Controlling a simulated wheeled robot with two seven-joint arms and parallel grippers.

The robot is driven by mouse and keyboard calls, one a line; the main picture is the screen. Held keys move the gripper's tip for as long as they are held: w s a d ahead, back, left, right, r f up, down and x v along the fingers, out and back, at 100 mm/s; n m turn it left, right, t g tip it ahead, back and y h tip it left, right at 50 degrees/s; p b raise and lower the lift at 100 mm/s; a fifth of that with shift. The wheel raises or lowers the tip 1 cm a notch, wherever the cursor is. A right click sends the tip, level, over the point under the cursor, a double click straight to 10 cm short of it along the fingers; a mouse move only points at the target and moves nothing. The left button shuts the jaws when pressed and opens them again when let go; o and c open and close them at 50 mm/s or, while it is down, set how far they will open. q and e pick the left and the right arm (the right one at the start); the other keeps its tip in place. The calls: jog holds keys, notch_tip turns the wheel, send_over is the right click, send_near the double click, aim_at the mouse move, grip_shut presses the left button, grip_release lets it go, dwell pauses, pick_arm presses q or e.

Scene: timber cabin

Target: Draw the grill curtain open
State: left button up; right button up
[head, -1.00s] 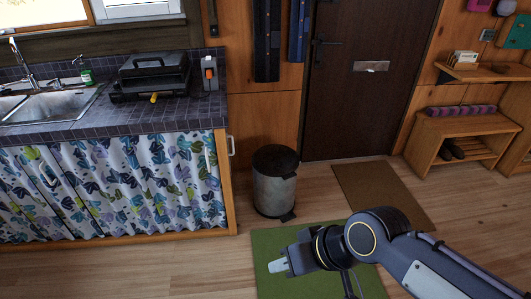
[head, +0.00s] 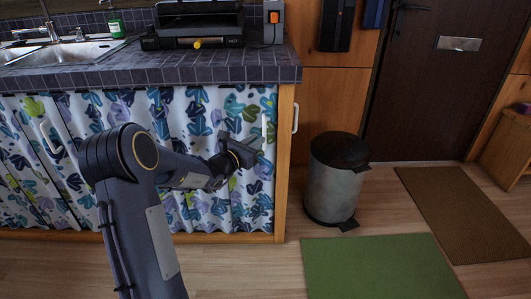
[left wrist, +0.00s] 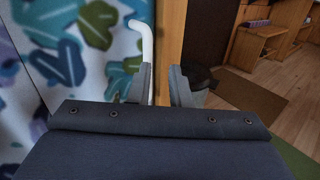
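The leaf-patterned curtain (head: 160,112) hangs closed under the counter, below the black grill (head: 198,28). A white upright handle (head: 264,130) is at its right end beside the wooden post; it also shows in the left wrist view (left wrist: 149,55). A second white handle (head: 50,138) shows farther left on the curtain. My left gripper (head: 255,146) is in front of the right end of the curtain, at the handle. In the left wrist view its fingers (left wrist: 163,86) are apart, with the handle's bar between them, close to the left finger. My right gripper is out of view.
A metal bin with a black lid (head: 336,180) stands right of the wooden post (head: 284,160). Another white handle (head: 295,118) is on the post's right side. A green mat (head: 380,268) and a brown mat (head: 465,212) lie on the open floor.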

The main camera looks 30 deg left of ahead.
pick_arm(q)
jog(key=a+f+n, duration=0.1)
jog(key=f, duration=0.1)
jog(key=y+b, duration=0.1)
jog(key=b, duration=0.1)
send_over(265, 149)
jog(key=shift+w+a+r, duration=0.25)
jog(key=shift+w+r, duration=0.05)
grip_shut()
